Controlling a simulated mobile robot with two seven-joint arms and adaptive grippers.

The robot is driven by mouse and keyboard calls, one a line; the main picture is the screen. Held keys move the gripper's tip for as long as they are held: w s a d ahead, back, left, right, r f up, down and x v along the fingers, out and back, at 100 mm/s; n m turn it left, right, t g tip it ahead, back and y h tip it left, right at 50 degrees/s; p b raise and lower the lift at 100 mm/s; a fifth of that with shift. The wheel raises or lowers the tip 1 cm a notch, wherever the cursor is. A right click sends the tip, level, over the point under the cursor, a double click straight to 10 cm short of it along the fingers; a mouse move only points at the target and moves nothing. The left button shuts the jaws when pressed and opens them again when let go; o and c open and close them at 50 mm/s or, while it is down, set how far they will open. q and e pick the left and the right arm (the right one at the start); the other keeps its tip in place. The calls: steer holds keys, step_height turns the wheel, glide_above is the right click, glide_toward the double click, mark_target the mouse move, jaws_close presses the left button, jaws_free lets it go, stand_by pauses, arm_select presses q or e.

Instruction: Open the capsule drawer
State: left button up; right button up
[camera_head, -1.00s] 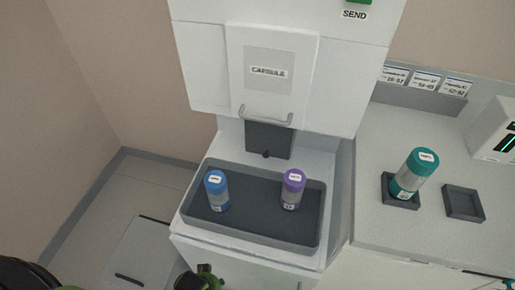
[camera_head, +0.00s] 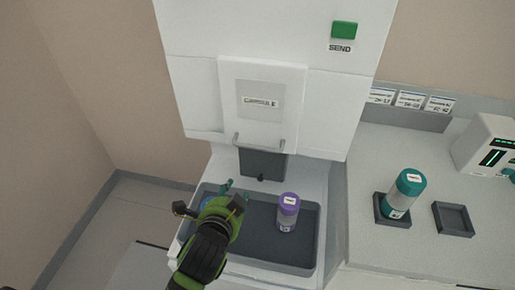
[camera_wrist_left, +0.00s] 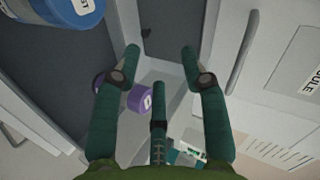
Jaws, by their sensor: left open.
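The capsule drawer (camera_head: 262,82) is a white panel labelled CAPSULE on the white cabinet. It looks shut. Its bar handle (camera_head: 265,145) runs along the lower edge. In the left wrist view the handle (camera_wrist_left: 241,50) is at the upper right, beside the fingers and apart from them. My left gripper (camera_head: 237,189) is open and empty, above the left part of the tray and below and left of the handle. It also shows in the left wrist view (camera_wrist_left: 160,52). My right gripper is not in view.
A dark tray (camera_head: 313,235) holds a purple-capped capsule (camera_head: 288,212) and a blue one (camera_wrist_left: 72,12), mostly hidden behind my left gripper in the head view. A teal capsule (camera_head: 404,194) stands on the right counter beside an empty square holder (camera_head: 453,219). A green SEND button (camera_head: 344,30) is above.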

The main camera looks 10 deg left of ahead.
mark_target(257, 147)
arm_select(q)
steer(key=w+d+r+m+t, duration=0.3)
steer(key=w+d+r+m, duration=0.15)
steer(key=r, duration=0.25)
steer(key=shift+m+t+h, duration=0.3)
steer(key=shift+m+h, duration=0.05)
steer(key=shift+h, duration=0.05)
steer(key=w, duration=0.2)
steer(key=w+p, duration=0.1)
steer(key=w, duration=0.1)
steer(key=w+f, duration=0.1)
steer(key=w, duration=0.1)
steer(key=shift+w+a+f, duration=0.1)
steer(key=shift+w+a, duration=0.1)
steer(key=shift+a, duration=0.2)
jaws_close()
